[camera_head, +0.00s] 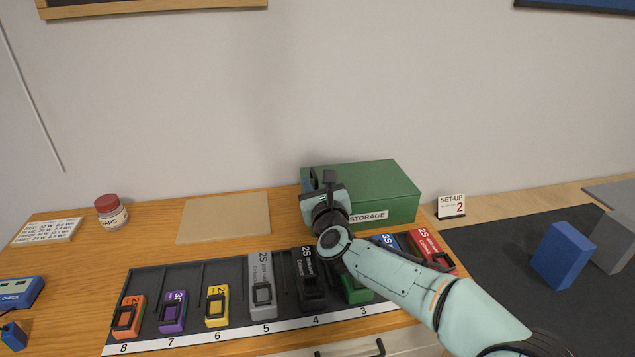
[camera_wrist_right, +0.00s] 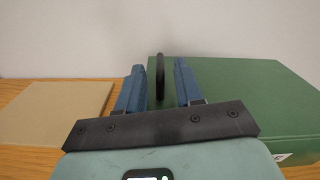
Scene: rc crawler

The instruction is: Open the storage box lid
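The green storage box (camera_head: 385,185) stands at the back of the wooden desk, its flat lid shut. It also fills the right of the right wrist view (camera_wrist_right: 250,95). My right gripper (camera_head: 312,181) is at the box's left end, largely hidden by its own wrist in the head view. In the right wrist view the gripper (camera_wrist_right: 159,68) has its two blue fingers apart. A dark upright handle (camera_wrist_right: 160,72) at the box's left edge shows between them, with gaps on both sides. My left gripper is out of view.
A black tray (camera_head: 205,275) with several coloured battery packs lies in front of the box, under my right arm. A tan board (camera_head: 224,218) lies left of the box. A set-up card (camera_head: 451,206) stands right of it. A red-lidded jar (camera_head: 111,212) is far left.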

